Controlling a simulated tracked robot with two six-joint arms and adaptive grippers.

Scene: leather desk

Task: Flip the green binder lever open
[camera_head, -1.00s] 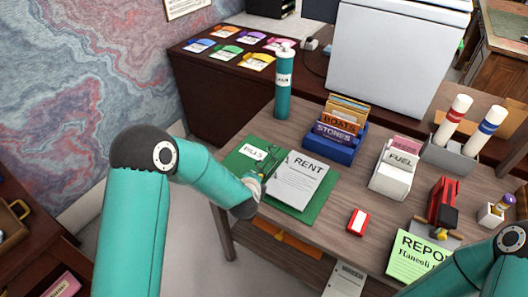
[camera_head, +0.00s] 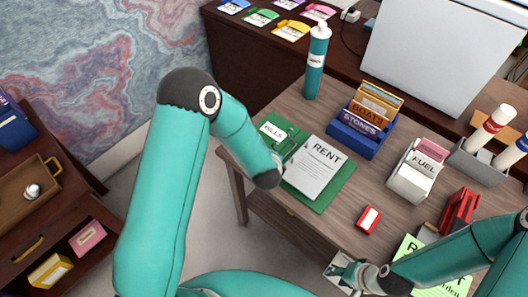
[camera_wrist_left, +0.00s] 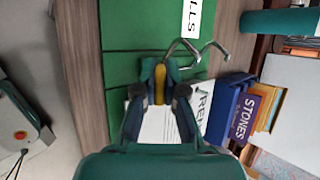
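The green binder (camera_head: 328,192) lies on the desk with a RENT sheet (camera_head: 317,165) and a BILLS label (camera_head: 273,131). In the left wrist view, curved metal ring parts (camera_wrist_left: 190,48) stand up from its green inside (camera_wrist_left: 128,70). My left gripper (camera_wrist_left: 160,84) is low over the binder beside these rings, its fingertips together with a yellow strip between them. I see no lever clearly; it may be hidden under the fingers. In the head view my left forearm covers that gripper. My right gripper (camera_head: 346,270) is at the desk's front edge, its fingers too small to read.
A red and white box (camera_head: 369,220), a blue card tray (camera_head: 352,137), a white FUEL holder (camera_head: 412,177) and a red stapler-like object (camera_head: 460,211) stand right of the binder. A teal bottle (camera_head: 316,65) stands behind it.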

